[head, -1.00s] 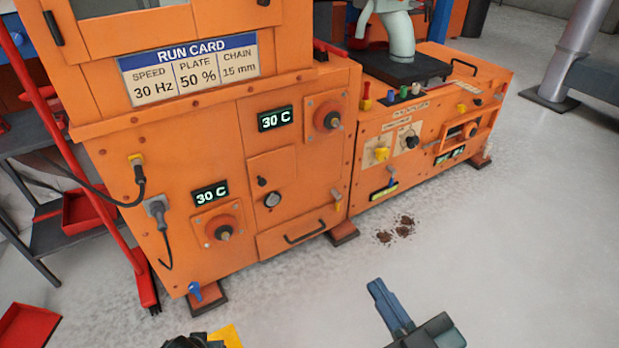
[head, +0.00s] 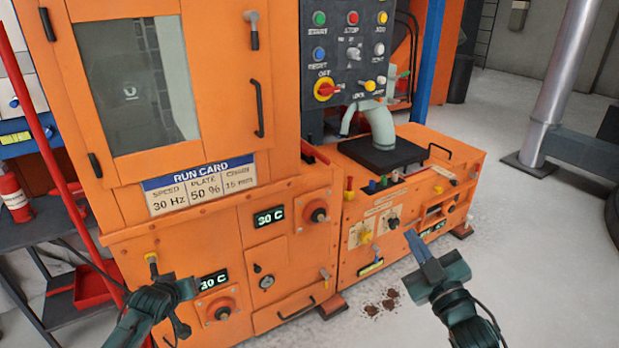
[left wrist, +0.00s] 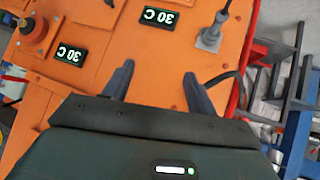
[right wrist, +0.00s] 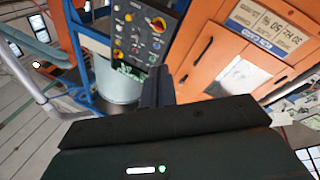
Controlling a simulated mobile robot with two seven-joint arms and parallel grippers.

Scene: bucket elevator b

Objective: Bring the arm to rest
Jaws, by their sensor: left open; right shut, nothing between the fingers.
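My right gripper (head: 411,236) is at the lower right of the head view, in front of the orange machine's low right-hand section. Its fingers are together with nothing between them; they also show closed in the right wrist view (right wrist: 157,72). My left gripper (head: 184,318) is at the lower left of the head view, in front of the lower cabinet, its fingers hard to make out there. In the left wrist view its two fingers (left wrist: 158,72) stand apart and empty, facing the orange panel (left wrist: 98,75). Neither gripper visibly holds anything.
The orange machine (head: 222,247) fills the middle, with a control panel (head: 348,55) above and a run card (head: 200,184). A red pole (head: 50,160) and dark shelf (head: 30,232) stand left. Brown crumbs (head: 381,303) lie on the floor; grey floor (head: 540,250) is open at right.

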